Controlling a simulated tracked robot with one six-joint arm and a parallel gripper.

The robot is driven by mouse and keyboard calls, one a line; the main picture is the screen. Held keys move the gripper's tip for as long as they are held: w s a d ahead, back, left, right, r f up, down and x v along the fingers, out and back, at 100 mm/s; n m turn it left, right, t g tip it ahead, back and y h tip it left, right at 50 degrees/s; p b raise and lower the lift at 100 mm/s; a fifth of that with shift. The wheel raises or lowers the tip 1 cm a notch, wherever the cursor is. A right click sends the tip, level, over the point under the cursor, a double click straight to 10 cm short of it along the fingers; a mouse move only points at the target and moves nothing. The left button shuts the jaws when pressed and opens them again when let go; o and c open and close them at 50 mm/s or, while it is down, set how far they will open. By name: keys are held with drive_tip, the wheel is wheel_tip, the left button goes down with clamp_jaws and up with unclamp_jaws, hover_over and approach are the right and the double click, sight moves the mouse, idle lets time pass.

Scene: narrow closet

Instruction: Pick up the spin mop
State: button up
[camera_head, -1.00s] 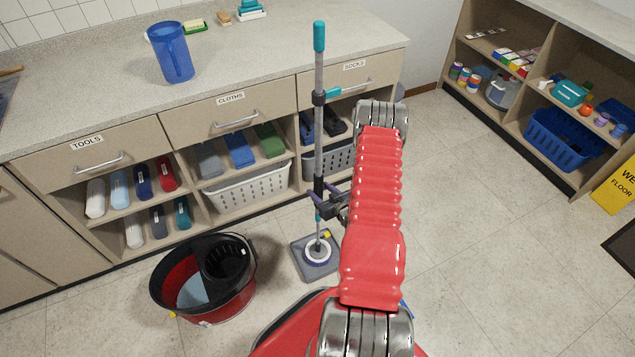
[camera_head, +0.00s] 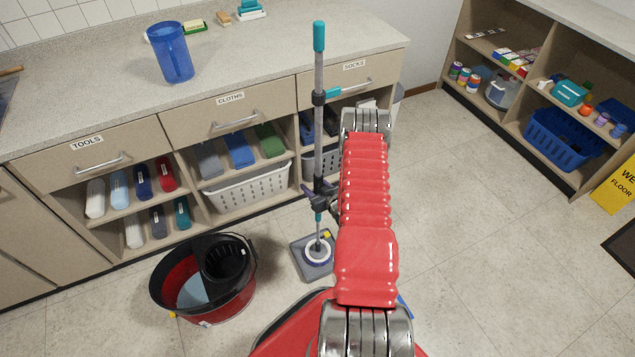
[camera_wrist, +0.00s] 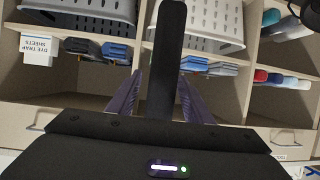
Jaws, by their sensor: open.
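The spin mop (camera_head: 319,138) stands upright on the floor in the head view, with a teal grip on top, a grey pole with dark sections and a flat grey base. My gripper (camera_head: 316,197) is at the low dark section of the pole, below mid-height. In the wrist view, the gripper's two purple fingers (camera_wrist: 160,84) are open, one on each side of the dark pole (camera_wrist: 168,45). The pole runs up between them. I cannot tell whether either finger touches it. My red arm hides some of the cabinet behind.
A red and black bucket (camera_head: 203,300) stands left of the mop's base. The cabinet (camera_head: 275,188) with drawers and open shelves is close behind the mop. A blue pitcher (camera_head: 172,54) stands on the counter. The floor to the right is clear up to a yellow sign (camera_head: 617,185).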

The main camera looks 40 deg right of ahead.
drive_tip(key=shift+c, duration=0.4)
clamp_jaws()
idle(0.4)
drive_tip(key=shift+r, duration=0.1)
